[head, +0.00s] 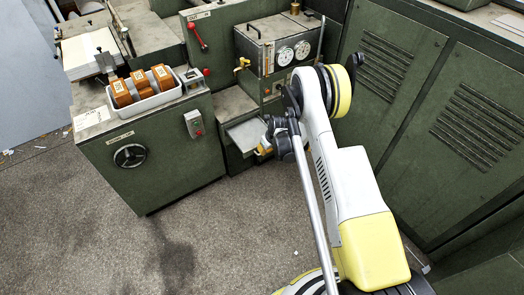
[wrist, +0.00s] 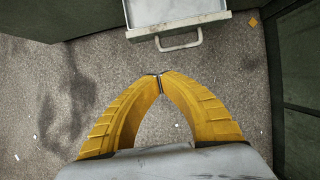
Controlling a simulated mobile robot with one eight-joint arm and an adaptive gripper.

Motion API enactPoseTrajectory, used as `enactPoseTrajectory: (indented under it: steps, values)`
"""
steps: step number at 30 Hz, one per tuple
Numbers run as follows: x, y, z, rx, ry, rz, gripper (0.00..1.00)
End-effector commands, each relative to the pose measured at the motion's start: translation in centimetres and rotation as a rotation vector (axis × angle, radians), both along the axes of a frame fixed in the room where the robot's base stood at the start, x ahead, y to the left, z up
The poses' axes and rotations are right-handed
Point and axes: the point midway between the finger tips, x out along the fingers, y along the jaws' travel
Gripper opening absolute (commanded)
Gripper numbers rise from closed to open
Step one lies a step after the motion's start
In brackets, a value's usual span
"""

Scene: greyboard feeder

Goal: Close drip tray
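The drip tray (head: 246,133) is a shallow light-grey metal drawer, low on the green machine in the head view. It is pulled out, with its inside showing. In the wrist view its front wall (wrist: 178,25) and pale bar handle (wrist: 178,42) are at the top. My gripper (wrist: 160,77) has yellow fingers whose tips meet, with nothing between them. The tips are below the handle in the picture, apart from it. In the head view my gripper (head: 263,151) is by the tray's front, mostly hidden by my arm.
A green cabinet with a handwheel (head: 130,155) stands left of the tray, carrying a white bin (head: 150,102) of orange parts. A gauge box (head: 278,50) is above the tray. Tall louvred cabinets (head: 400,110) stand at right. The floor (head: 200,230) in front is clear apart from scraps.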

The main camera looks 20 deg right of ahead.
Motion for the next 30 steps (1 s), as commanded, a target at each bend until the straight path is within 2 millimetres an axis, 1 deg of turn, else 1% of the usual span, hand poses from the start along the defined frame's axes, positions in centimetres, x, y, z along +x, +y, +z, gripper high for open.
enactPoseTrajectory:
  steps: [1,12,13,15,18,21,30]
  values:
    - [0.3,0.1,-1.1,0.0,0.0,0.001,0.0]
    - [3.1,1.0,-8.4,-0.001,0.0,0.003,0.0]
    - [3.4,1.1,-8.6,-0.001,-0.001,0.003,0.0]
    - [4.6,1.5,-8.3,-0.001,-0.001,0.003,0.0]
    - [5.8,1.9,-8.3,-0.001,0.0,0.004,0.0]
    - [6.5,2.2,-8.1,-0.001,0.0,0.004,0.0]
    - [6.9,2.3,-7.9,-0.001,0.0,0.004,0.0]
